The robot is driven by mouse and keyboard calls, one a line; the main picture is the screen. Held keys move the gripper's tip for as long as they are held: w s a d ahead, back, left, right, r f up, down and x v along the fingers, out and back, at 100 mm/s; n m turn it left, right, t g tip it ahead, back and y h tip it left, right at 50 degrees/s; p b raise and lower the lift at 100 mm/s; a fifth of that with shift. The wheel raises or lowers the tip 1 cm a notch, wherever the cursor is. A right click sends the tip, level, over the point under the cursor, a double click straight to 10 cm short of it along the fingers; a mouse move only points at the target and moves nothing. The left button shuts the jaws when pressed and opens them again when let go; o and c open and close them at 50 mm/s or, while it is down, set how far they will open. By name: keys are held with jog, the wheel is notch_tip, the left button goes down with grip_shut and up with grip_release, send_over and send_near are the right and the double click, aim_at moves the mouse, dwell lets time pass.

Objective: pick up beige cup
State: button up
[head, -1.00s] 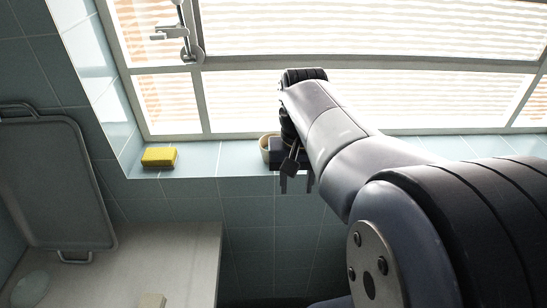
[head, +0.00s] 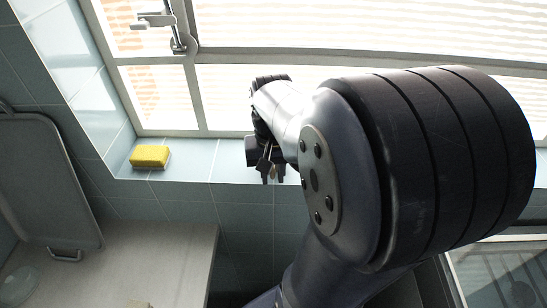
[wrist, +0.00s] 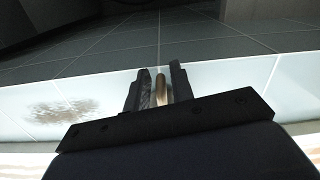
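My gripper (head: 272,174) is over the front edge of the tiled window sill in the head view, fingers pointing down. In the wrist view its two dark fingers (wrist: 158,84) stand apart. A narrow brown-beige strip (wrist: 161,90) shows between them, seemingly part of the beige cup. A thin pale gap shows beside the strip, and I cannot tell whether either finger touches it. The rest of the cup is hidden; in the head view my arm and gripper cover its place.
A yellow sponge (head: 150,157) lies on the sill (head: 190,160) to the left. The window (head: 230,95) is close behind. A grey tray (head: 50,180) leans at the left wall above a pale counter (head: 145,255). The sill between sponge and gripper is clear.

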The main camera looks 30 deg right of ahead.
grip_shut()
jog(key=shift+r, duration=0.1)
dwell(0.4)
